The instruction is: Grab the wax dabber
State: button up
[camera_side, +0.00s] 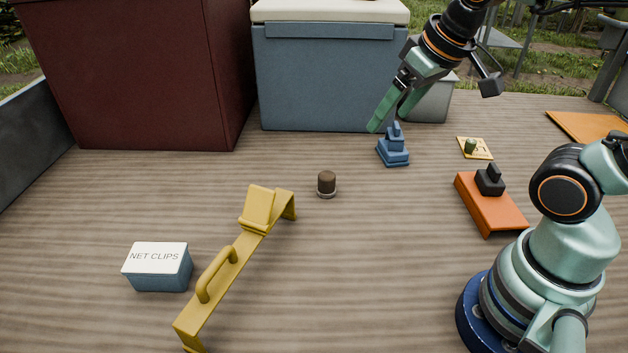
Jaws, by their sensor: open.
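I cannot tell for sure which thing is the wax dabber. A short brown cylinder with a pale base ring (326,184) stands upright near the middle of the wooden surface. A blue stepped block with an upright grip (393,154) stands farther back, to its right. A small dark green piece on a yellow square (470,146) lies farther right. My gripper (388,121) is open, its green fingers pointing down and left. They are above or behind the blue block's grip; I cannot tell whether they touch it. Nothing shows between them.
An orange block with a dark knob (489,205) sits at right. A yellow handled bracket (225,270) and a NET CLIPS box (158,268) are at front left. A blue cooler (325,80) and dark red box (140,75) stand behind. The front middle is clear.

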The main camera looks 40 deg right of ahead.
jog(key=w+g, duration=0.2)
jog(key=w, duration=0.3)
jog(key=m+g, duration=0.3)
jog(key=g, duration=0.1)
send_over(327, 175)
jog(key=w, duration=0.1)
notch_tip(327, 175, down, 12)
jog(key=f, duration=0.6)
jog(key=shift+s+a+f, duration=0.25)
jog(key=shift+a+f, duration=0.15)
jog(key=shift+s+d+f, duration=0.15)
jog(key=shift+d+f, duration=0.05)
jog(key=shift+f, duration=1.15)
jog(key=shift+s+d+f, duration=0.15)
jog(key=shift+f, duration=1.15)
grip_shut()
